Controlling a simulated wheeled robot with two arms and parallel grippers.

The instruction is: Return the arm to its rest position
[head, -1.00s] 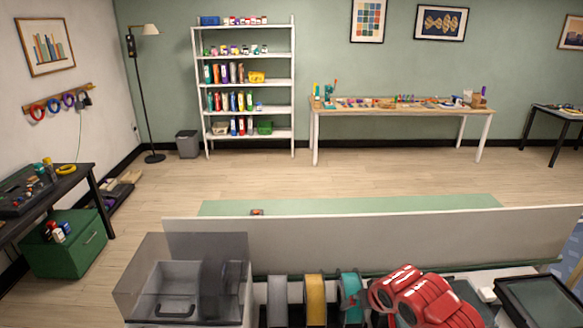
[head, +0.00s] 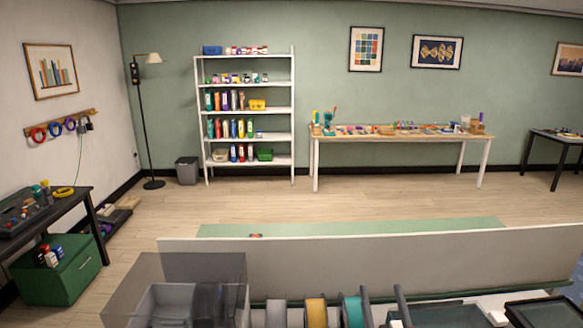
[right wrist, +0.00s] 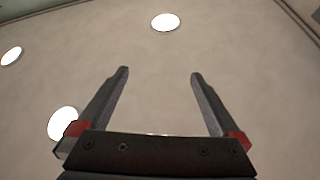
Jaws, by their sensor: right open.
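My right gripper (head: 382,291) shows at the bottom of the head view. Its two dark grey fingers point up and stand apart, with the bench behind them. In the right wrist view the same gripper (right wrist: 160,73) is open with nothing between its fingers. That camera looks up at a plain ceiling with round lights. Most of my right arm is below the head view's edge. My left gripper is not in view.
Close in front are a clear-sided box (head: 185,285), a grey spool (head: 276,313), a yellow spool (head: 316,312) and a teal spool (head: 353,311). A long grey panel (head: 400,262) stands behind them. The floor (head: 240,205) beyond is open.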

